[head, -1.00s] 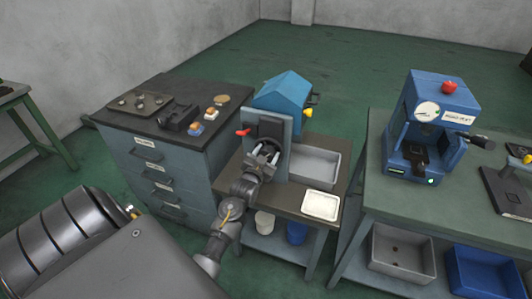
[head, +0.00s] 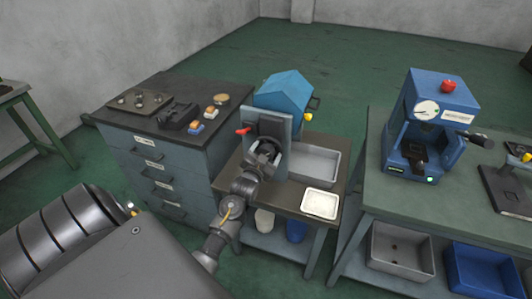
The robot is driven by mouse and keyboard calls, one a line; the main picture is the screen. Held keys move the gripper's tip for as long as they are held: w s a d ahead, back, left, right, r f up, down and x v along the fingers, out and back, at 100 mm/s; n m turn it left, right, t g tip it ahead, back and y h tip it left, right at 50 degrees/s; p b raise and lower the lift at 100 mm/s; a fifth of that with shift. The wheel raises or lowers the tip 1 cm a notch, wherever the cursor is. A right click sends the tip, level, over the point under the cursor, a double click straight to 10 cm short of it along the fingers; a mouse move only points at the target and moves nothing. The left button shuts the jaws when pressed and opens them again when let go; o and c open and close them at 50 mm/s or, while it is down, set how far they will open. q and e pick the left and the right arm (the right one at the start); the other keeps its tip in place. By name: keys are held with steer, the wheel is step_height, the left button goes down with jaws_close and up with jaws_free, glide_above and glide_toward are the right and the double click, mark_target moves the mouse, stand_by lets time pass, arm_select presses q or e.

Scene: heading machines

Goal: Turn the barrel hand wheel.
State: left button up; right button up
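The barrel hand wheel (head: 266,148) is a small dark wheel on the front of the blue-hooded machine (head: 283,92), in the middle of the head view. My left gripper (head: 263,158) is at the wheel, reaching up to it from below. My wrist and gripper body cover the lower part of the wheel. The fingers are small and partly hidden against it, so I cannot tell whether they are open or shut on the rim. My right gripper does not show.
A red lever (head: 243,131) sticks out left of the machine, a yellow knob (head: 308,117) right. A grey tray (head: 314,164) and a white tray (head: 320,204) are close on the right. A drawer cabinet (head: 160,165) stands left, a green bench (head: 450,207) right.

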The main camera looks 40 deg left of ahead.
arm_select(q)
steer(key=shift+s+d+f, duration=0.1)
steer(key=shift+s, duration=0.25)
steer(key=b+v, duration=0.2)
steer(key=v, duration=0.8)
steer(key=shift+d, duration=0.1)
